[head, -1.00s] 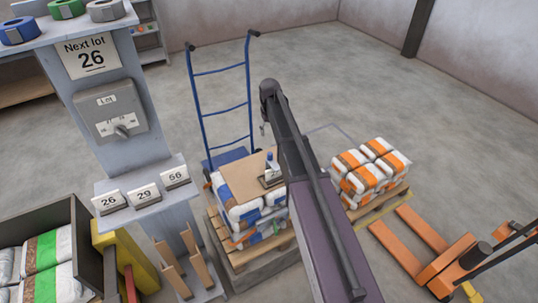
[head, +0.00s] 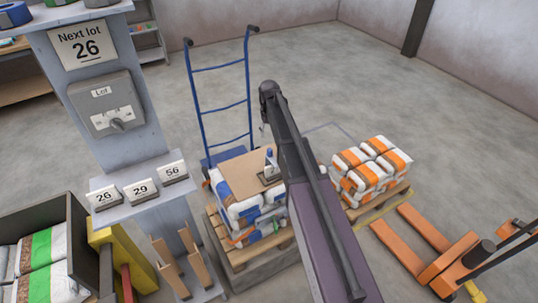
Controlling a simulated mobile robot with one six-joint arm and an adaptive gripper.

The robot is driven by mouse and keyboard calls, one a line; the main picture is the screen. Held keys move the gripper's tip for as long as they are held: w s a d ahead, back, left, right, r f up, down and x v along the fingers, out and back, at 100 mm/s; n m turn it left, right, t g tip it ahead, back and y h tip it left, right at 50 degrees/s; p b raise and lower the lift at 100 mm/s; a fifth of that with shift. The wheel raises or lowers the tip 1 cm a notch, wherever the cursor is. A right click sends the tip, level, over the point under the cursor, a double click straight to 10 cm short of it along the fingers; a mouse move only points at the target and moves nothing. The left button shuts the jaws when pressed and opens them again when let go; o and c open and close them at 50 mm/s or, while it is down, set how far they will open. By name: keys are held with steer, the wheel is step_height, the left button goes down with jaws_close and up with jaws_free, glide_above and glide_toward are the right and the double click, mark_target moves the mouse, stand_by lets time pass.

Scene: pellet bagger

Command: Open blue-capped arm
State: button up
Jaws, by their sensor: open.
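I cannot make out a blue-capped arm for certain. A small upright thing with a blue top (head: 269,155) stands on the cardboard sheet (head: 237,175) over the left bag stack, beside a small card partly behind my arm. My dark arm rises from the bottom of the head view to a joint just above that stack and covers part of it. My gripper does not show; the end of my arm is hidden behind the nearer link.
A grey post on the left carries a lot selector box (head: 107,103) and a shelf (head: 142,189) with number cards. A blue hand truck (head: 220,102) stands behind the left stack. Orange-marked bags (head: 370,165) and an orange pallet jack (head: 445,260) are right. The back floor is clear.

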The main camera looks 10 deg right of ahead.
mark_target(270, 149)
steer(key=shift+f+b, duration=5)
steer(key=shift+f, duration=0.3)
jaws_close()
